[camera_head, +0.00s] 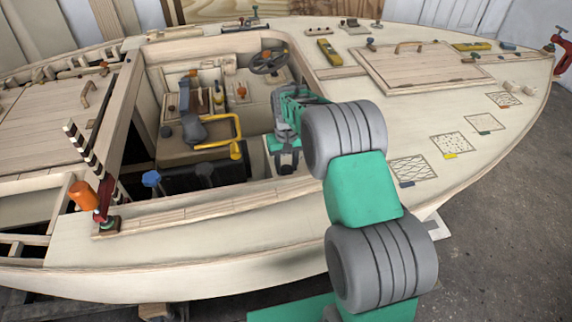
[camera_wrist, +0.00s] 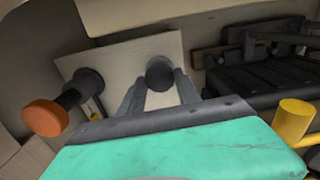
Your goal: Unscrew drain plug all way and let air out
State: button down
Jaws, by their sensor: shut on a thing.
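In the wrist view a dark round knob (camera_wrist: 160,74), which looks like the drain plug, stands out from a pale plate (camera_wrist: 118,58). My gripper (camera_wrist: 159,90) has one grey finger on each side of the knob and is shut on it. In the head view my gripper (camera_head: 287,160) reaches down into the open cockpit, in front of a pale panel. The plug itself cannot be made out there. How far it is unscrewed cannot be told.
An orange-capped dark knob (camera_wrist: 46,117) sticks out left of the plug in the wrist view. A yellow post (camera_wrist: 293,120) is close on the right. In the head view a yellow bent pipe (camera_head: 238,135) and grey pump-like part (camera_head: 192,128) stand left of my gripper. Cockpit edges surround my arm.

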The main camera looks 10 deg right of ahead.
aim_at(286, 168)
jog(key=shift+n, duration=1.1)
jog(key=c, duration=0.9)
grip_release()
jog(key=shift+o, duration=0.2)
notch_tip(286, 168, up, 8)
jog(key=shift+f, duration=0.1)
